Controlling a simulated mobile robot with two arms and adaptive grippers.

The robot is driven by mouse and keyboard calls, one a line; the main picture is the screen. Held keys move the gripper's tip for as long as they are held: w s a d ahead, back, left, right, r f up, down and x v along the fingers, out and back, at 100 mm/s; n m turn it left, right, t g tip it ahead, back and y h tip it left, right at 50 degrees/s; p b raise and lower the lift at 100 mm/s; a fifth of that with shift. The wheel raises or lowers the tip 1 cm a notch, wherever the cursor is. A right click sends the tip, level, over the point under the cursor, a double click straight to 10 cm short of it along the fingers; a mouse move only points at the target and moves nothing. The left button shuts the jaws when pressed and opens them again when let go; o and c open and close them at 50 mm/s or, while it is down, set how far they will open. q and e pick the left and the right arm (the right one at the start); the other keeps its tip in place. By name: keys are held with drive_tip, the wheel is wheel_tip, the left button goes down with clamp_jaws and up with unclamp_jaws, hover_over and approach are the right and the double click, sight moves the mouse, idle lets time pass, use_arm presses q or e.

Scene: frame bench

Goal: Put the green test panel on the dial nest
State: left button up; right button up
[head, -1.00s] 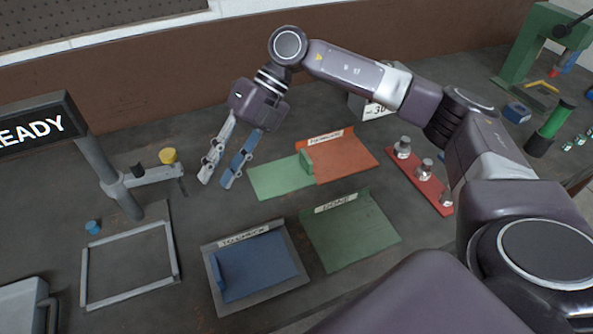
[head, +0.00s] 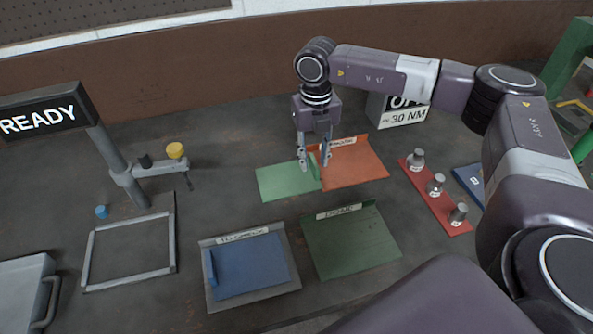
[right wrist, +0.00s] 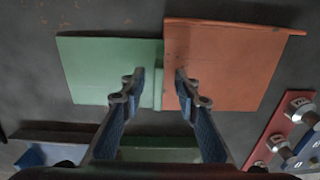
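The light green test panel (head: 284,183) lies flat on the bench, its right edge at the left edge of the orange tray; I cannot tell whether they overlap. An upright green grip strip (right wrist: 158,88) runs along that edge. My right gripper (head: 315,167) points down over the strip. In the right wrist view its fingers (right wrist: 155,90) are apart, one on each side of the strip, with gaps showing. The dial nest appears to be the empty grey square frame (head: 172,232) at left, beside a post with a yellow-topped dial arm (head: 175,150). My left gripper is out of view.
The orange tray (head: 355,168) is empty. A grey "to check" tray (head: 286,290) holds a blue panel (head: 250,265). The dark green "done" tray (head: 350,240) is empty. A red strip with several metal fittings (head: 435,195) stands at right. A blue cap (head: 101,211) sits near the frame.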

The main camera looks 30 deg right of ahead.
drive_tip(key=shift+a+f, duration=0.1)
drive_tip(key=shift+f, duration=0.35)
drive_tip(key=shift+c, duration=0.3)
clamp_jaws()
drive_tip(key=shift+r, duration=0.2)
